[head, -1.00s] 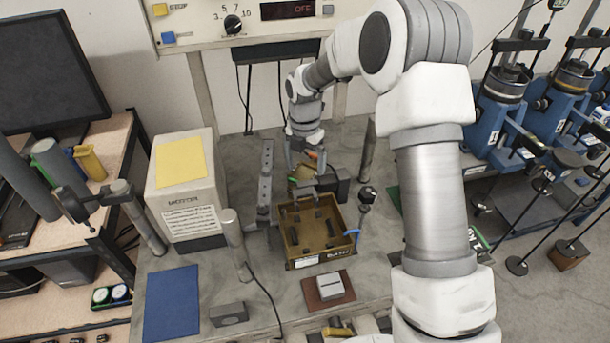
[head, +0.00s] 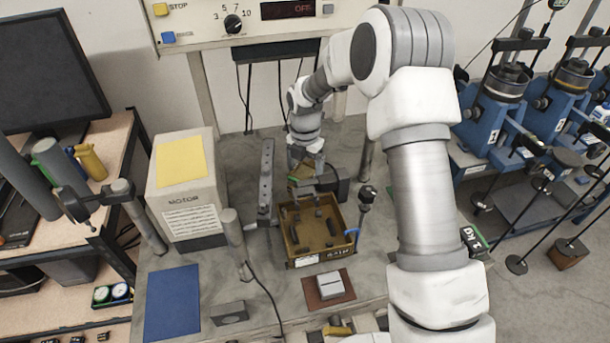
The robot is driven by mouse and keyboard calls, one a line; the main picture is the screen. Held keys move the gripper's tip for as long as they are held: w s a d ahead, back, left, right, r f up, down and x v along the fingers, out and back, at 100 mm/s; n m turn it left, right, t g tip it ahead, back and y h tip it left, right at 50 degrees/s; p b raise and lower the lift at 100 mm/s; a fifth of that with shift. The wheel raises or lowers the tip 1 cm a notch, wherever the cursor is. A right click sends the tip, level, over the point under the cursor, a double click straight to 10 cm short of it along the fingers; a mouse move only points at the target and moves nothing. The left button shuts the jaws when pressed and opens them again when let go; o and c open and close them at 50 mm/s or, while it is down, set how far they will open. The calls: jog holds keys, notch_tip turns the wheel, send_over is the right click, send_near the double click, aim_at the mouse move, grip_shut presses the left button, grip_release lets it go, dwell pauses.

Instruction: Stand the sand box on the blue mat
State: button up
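The blue mat (head: 172,304) lies flat and bare at the front left of the grey bench. An open brown box (head: 288,245) with a label on its front and several small dark pieces inside stands at the bench's middle. A small tan block (head: 299,171) shows behind it, partly hidden; I cannot tell which of the two is the sand box. My gripper (head: 305,168) points down at the tan block, behind the open box. The fingers are small and partly covered, so I cannot tell whether they grip it.
A beige motor box (head: 187,205) with a yellow top sheet stands behind the mat. A grey post (head: 233,238) and a dark block (head: 229,313) stand right of the mat. A brown pad with a light block (head: 330,285) lies before the open box.

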aim_at(305, 173)
grip_shut()
jog(key=shift+r, duration=0.1)
jog(key=shift+w+r, duration=0.1)
jog(key=shift+r, duration=0.1)
notch_tip(305, 173, up, 9)
jog(key=shift+r, duration=0.3)
